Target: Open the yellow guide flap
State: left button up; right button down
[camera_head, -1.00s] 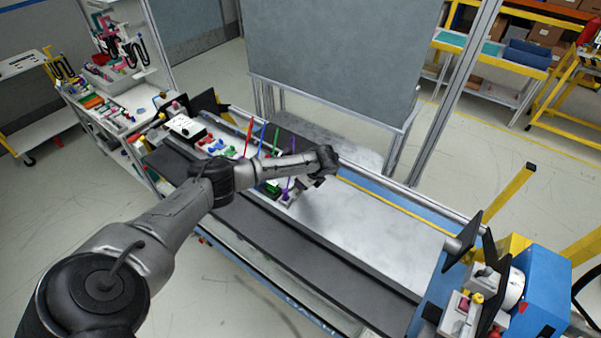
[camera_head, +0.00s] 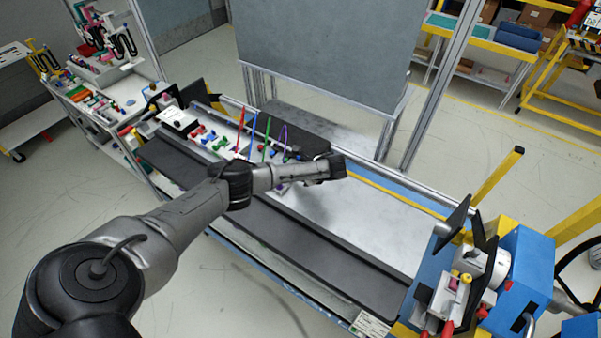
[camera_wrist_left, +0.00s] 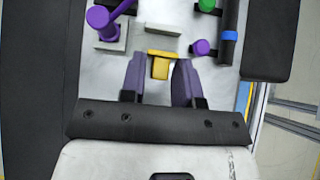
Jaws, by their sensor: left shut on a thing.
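The yellow guide flap (camera_wrist_left: 160,66) shows in the left wrist view as a small yellow piece with a short tab, next to a pale block (camera_wrist_left: 163,29). My left gripper (camera_wrist_left: 159,76) has its two purple-grey fingers on either side of the tab and is shut on it. In the head view my left arm (camera_head: 265,180) reaches over the dashboard module, and its bent wrist (camera_head: 335,166) hides the flap and fingertips. My right gripper is in neither view.
Purple posts and fittings (camera_wrist_left: 202,47) stand close by the flap. Red, blue, green and purple cables (camera_head: 268,140) rise beside my arm. A blue and yellow fixture (camera_head: 522,265) stands at the right end. The grey surface right of my wrist is clear.

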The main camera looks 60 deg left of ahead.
pick_arm(q)
jog(key=o, duration=0.7)
jog(key=shift+p+v, duration=0.65)
jog(key=shift+v, duration=6.3)
jog(key=shift+s, duration=0.1)
